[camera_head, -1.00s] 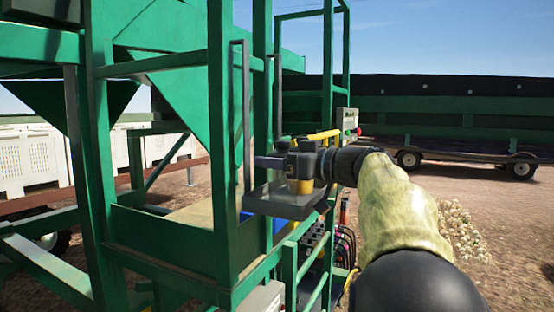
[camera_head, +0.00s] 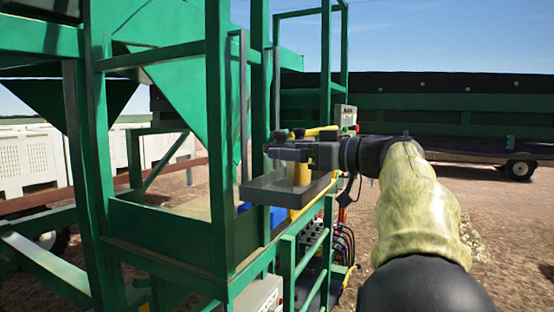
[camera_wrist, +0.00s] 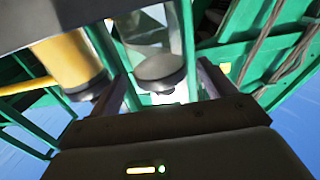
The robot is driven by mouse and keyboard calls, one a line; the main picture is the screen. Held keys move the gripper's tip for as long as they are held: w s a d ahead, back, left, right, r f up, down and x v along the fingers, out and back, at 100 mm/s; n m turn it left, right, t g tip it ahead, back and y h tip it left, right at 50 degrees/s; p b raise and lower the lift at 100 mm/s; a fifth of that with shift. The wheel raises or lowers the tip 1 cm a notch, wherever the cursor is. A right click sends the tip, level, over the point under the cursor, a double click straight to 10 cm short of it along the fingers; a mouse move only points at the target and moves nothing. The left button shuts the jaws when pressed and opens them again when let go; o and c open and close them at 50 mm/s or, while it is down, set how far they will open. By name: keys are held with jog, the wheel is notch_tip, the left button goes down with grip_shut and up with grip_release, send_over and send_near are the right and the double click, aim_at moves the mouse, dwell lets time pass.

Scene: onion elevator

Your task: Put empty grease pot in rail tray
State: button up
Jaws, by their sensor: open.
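The grey rail tray (camera_head: 262,194) is fixed at the green frame's side. A yellow pot (camera_head: 301,174) stands upright in it, partly hidden by my gripper (camera_head: 278,152). My gripper is open, level with the pots' upper part and pointing left across the tray. The wrist view shows the yellow pot (camera_wrist: 68,58) with its dark cap at the left, outside the fingers. A pale grey pot with a round dark cap (camera_wrist: 160,70), which looks like the empty one, is between or just beyond the open fingers. Its base is unclear.
Green posts (camera_head: 219,150) stand close left of the tray, and a thin grey upright (camera_head: 244,110) is just behind. A blue object (camera_head: 277,215) sits below. Hoses (camera_head: 340,245) hang lower right. Open ground (camera_head: 480,210) lies to the right.

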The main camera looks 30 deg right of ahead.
jog(key=b+v, duration=0.2)
jog(key=v, duration=0.5)
